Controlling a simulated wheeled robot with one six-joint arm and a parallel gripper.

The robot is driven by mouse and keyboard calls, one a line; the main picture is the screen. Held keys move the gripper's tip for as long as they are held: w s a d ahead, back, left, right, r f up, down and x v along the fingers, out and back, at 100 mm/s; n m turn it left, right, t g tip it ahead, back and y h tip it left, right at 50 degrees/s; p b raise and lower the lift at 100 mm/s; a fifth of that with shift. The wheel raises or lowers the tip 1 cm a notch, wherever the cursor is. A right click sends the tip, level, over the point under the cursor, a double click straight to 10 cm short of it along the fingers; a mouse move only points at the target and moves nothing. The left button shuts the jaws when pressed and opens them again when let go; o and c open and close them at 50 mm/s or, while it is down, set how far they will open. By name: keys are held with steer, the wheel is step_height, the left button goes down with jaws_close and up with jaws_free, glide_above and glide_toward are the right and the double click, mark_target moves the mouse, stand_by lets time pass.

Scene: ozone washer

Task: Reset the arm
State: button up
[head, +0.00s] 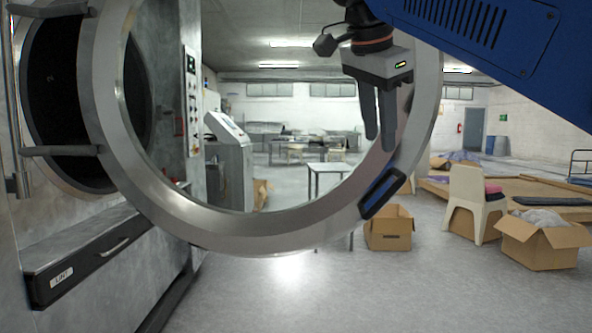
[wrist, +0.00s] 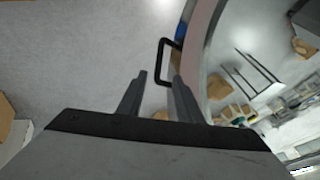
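My gripper (head: 380,143) hangs with its fingers pointing down at the upper right of the head view. It is empty, with a gap between the two fingers. It overlaps the right side of the washer's round door ring (head: 262,235), which stands swung open. The door's dark handle (head: 383,193) is on the ring just below the fingertips. In the wrist view my gripper (wrist: 158,75) shows both fingers apart, and the black handle loop (wrist: 161,62) lies beyond them. The fingers do not appear to hold the handle.
The washer's dark drum opening (head: 65,95) is at the left, above a drawer marked LINT (head: 105,255). A control console (head: 232,165), a small table (head: 328,168), cardboard boxes (head: 388,230) and a pale chair (head: 466,200) stand farther back. The floor in front is clear.

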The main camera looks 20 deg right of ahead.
steer(key=s+a+f+n+y, duration=0.1)
steer(key=f+n, duration=0.5)
steer(key=f, duration=0.9)
steer(key=s+a+f+n+y, duration=0.2)
steer(key=f+n, duration=0.4)
steer(key=f, duration=1)
steer(key=s+a+f+n+t+y, duration=0.1)
steer(key=s+a+f+n, duration=0.3)
steer(key=f, duration=1.2)
steer(key=n, duration=0.3)
steer(key=shift+y, duration=0.3)
